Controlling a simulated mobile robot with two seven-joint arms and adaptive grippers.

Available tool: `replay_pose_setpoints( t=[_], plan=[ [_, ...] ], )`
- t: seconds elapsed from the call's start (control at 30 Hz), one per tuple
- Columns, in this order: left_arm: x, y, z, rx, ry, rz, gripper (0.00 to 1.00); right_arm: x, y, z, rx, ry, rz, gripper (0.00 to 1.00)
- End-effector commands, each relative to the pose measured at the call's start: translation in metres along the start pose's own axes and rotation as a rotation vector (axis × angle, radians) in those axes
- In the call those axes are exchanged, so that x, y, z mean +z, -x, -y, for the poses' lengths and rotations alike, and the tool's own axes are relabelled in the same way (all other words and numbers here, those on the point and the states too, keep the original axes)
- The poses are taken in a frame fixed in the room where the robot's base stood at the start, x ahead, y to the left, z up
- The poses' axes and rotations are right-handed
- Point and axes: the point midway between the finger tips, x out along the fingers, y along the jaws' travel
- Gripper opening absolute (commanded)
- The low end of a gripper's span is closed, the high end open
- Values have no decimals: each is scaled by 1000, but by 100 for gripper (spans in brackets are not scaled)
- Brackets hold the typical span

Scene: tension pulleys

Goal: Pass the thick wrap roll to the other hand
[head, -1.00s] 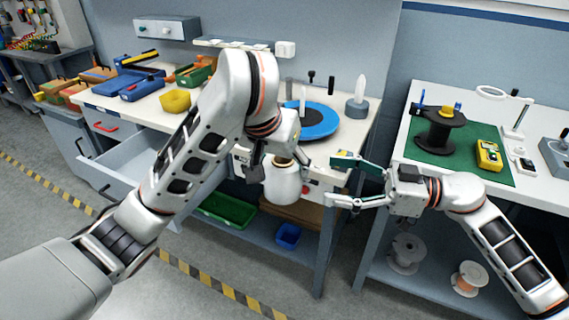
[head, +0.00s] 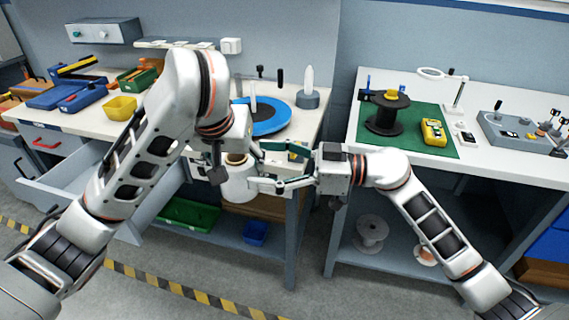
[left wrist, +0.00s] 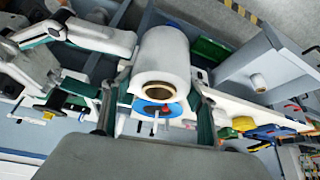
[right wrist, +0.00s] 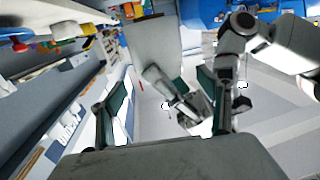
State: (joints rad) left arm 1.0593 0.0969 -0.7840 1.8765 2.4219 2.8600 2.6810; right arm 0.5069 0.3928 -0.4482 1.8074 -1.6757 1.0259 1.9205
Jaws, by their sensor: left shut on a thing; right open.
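The thick wrap roll (head: 238,184) is a white cylinder with a brown core. My left gripper (head: 226,163) is shut on it and holds it upright in the air in front of the left bench. In the left wrist view the roll (left wrist: 162,58) sits between the two fingers of that gripper (left wrist: 160,78), core end toward the camera. My right gripper (head: 258,166) is open, its fingertips at the right side of the roll; I cannot tell if they touch. The right wrist view shows its fingers (right wrist: 170,88) wide apart; the roll is hard to make out there.
The left bench (head: 75,118) carries blue trays, a yellow bin (head: 121,107) and a blue disc (head: 268,118). The right bench (head: 500,170) carries a black spool (head: 386,115) and a yellow meter (head: 433,132). An open drawer (head: 65,190) juts out at left.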

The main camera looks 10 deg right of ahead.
Motion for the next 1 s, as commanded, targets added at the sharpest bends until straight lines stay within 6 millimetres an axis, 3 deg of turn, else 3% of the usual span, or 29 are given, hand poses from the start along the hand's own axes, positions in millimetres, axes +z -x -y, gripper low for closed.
replay_pose_setpoints(
  t=[0.1, 0.3, 0.77, 1.0],
  plan=[
    [-1, 1, 0, 0, 0, -2, 24, -1, -22, 0, -3, -1, -3, 77],
    [-1, 1, 0, 0, 0, -2, 24, 0, -47, 0, -1, -1, -2, 77],
    [-1, 1, 0, 0, 0, -2, 24, 0, -59, 0, 0, 0, 0, 77],
    [-1, 1, 0, 1, 0, -2, 24, 0, -58, 0, 0, 0, 0, 24]
  ],
)
